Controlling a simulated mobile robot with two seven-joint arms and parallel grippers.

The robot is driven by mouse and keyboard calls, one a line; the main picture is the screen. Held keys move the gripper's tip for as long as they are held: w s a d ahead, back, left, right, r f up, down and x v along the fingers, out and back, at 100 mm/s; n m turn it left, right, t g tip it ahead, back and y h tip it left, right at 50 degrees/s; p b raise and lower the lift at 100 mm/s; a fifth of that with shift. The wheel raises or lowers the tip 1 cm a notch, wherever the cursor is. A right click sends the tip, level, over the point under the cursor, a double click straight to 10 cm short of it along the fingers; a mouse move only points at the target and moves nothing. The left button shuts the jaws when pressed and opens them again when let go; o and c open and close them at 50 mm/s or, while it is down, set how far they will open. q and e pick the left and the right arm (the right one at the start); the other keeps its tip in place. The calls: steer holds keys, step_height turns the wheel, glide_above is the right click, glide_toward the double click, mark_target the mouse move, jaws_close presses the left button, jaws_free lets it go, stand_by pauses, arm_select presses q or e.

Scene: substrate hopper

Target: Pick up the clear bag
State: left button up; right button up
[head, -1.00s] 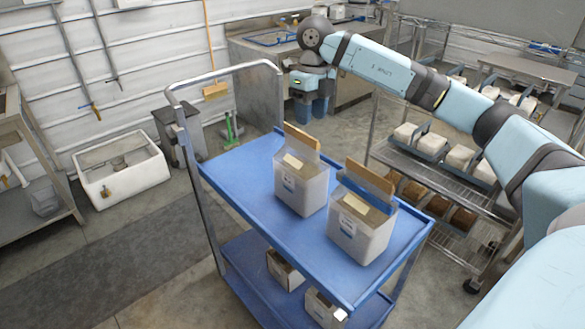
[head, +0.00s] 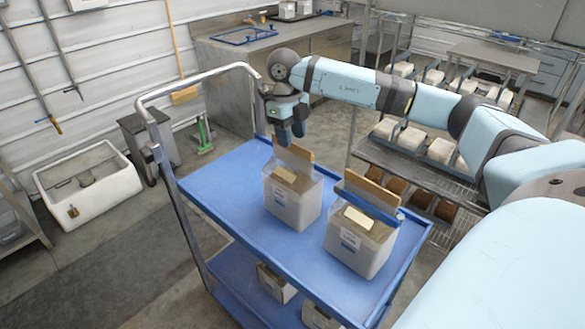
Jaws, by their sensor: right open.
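Two clear, box-shaped bags stand upright on the top shelf of a blue cart (head: 215,190). The left bag (head: 292,207) and the right bag (head: 357,252) hold pale contents. Each has a light label and a brown strip at its top; the right one also has a blue bar across it. I cannot tell which one the task means. My right gripper (head: 291,132) is open and empty, pointing down above and just behind the left bag, apart from it as far as I can see. My left gripper is out of view.
The cart's metal handle (head: 190,82) rises at its left end. More boxes (head: 276,283) sit on its lower shelf. A wire rack with several white-topped bags (head: 411,138) stands behind right. A white sink (head: 90,184) is at left. The cart top's left half is clear.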

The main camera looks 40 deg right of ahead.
mark_target(292, 165)
step_height(292, 165, down, 5)
steer(key=shift+s+f+p, duration=0.1)
steer(key=shift+s+p, duration=0.05)
steer(key=shift+p, duration=0.25)
jaws_close()
